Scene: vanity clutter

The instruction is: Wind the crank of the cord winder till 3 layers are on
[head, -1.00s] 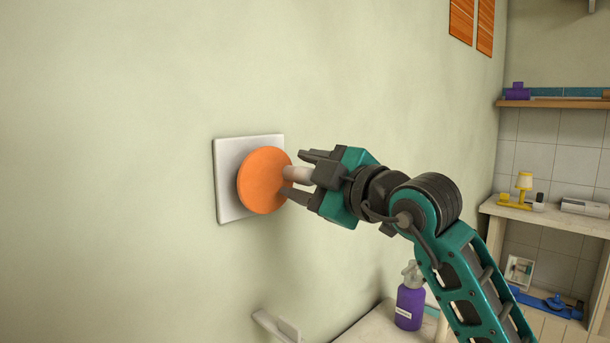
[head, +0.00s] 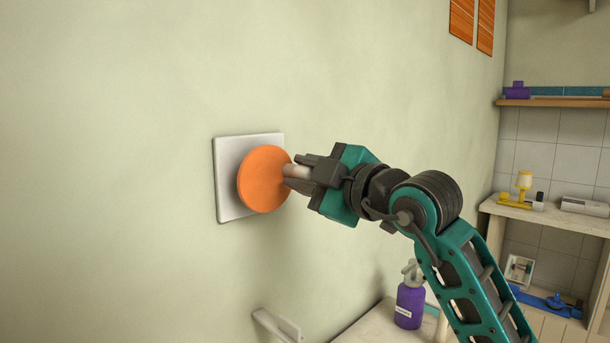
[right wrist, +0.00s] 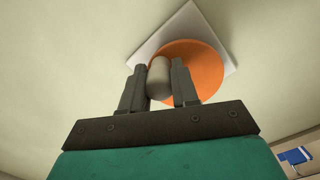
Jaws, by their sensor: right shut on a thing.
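The cord winder is on the wall: a white square plate (head: 228,190) with a round orange disc (head: 262,180) in front of it. A pale crank handle (head: 297,171) sticks out from the right part of the disc. My right gripper (head: 300,172) is shut on this handle, with its teal body to the right. In the right wrist view the handle (right wrist: 159,78) sits between the two dark fingers, with the orange disc (right wrist: 200,65) and white plate (right wrist: 160,38) behind. I cannot make out any cord layers. My left gripper is not in view.
A purple spray bottle (head: 409,303) stands on a counter (head: 375,325) below my right arm. A light wall bracket (head: 277,325) juts out under the winder. Shelves with small items, including a yellow lamp (head: 524,182), are at the right. The wall around the winder is clear.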

